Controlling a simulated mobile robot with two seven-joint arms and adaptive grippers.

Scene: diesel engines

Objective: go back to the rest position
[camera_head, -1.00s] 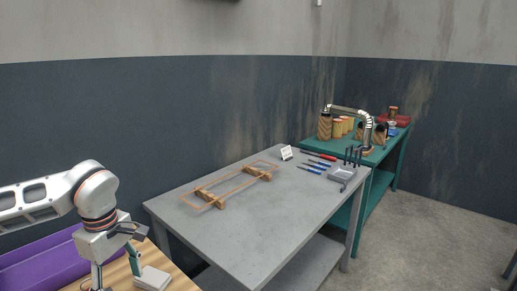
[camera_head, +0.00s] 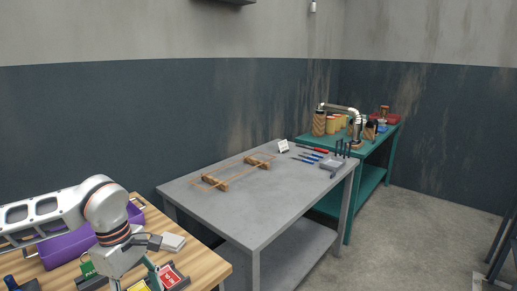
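My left arm comes in from the left. Its gripper (camera_head: 134,281) points down over the wooden table (camera_head: 205,265) at the lower left. Its two fingers stand apart, and their tips are cut off by the bottom edge of the picture. I see nothing held between them. My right gripper is not in view.
A purple bin (camera_head: 68,246), a white box (camera_head: 172,242) and a red-labelled block (camera_head: 171,277) are on the wooden table near my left gripper. A grey table (camera_head: 235,215) holds a wooden frame (camera_head: 216,183) and tools. A green bench (camera_head: 376,153) stands behind.

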